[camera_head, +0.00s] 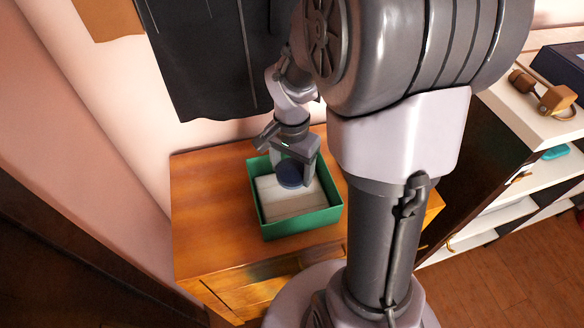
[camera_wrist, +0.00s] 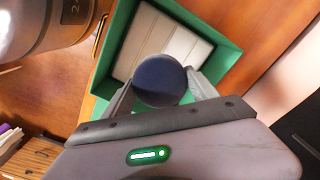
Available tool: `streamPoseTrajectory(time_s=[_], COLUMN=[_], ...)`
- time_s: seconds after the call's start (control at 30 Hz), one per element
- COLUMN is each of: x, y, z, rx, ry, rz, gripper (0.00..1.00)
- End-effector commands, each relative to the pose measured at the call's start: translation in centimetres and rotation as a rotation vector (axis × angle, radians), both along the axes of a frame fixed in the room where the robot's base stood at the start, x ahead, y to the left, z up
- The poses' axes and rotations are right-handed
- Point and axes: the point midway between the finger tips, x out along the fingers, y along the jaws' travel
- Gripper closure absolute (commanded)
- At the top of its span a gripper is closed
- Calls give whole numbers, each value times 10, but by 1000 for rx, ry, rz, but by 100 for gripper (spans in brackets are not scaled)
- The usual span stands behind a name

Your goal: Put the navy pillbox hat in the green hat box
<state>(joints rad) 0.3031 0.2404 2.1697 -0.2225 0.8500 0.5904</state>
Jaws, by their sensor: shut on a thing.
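The navy pillbox hat (camera_head: 290,176) is a small dark blue round thing between the fingers of my gripper (camera_head: 294,170). It also shows in the wrist view (camera_wrist: 160,80), where my gripper (camera_wrist: 162,92) is shut on its sides. The green hat box (camera_head: 307,224) stands open on the wooden cabinet, with a pale lining on its floor. The box also shows in the wrist view (camera_wrist: 118,35). The hat is over the box opening, towards its far side. I cannot tell whether it touches the floor of the box.
The wooden cabinet (camera_head: 210,205) has bare top left of the box. Dark cloth (camera_head: 205,65) hangs on the wall behind. A white shelf unit (camera_head: 540,125) at right carries a brown object (camera_head: 543,93) and a dark blue box (camera_head: 563,65).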

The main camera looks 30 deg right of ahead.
Motion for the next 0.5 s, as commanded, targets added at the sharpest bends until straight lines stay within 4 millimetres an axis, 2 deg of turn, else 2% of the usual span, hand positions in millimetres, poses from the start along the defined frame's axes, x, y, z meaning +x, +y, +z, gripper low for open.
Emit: streamPoseTrajectory(time_s=[0.5], x=[0], y=[0], z=[-23], rx=[1], ry=[0], rz=[0], gripper=[73])
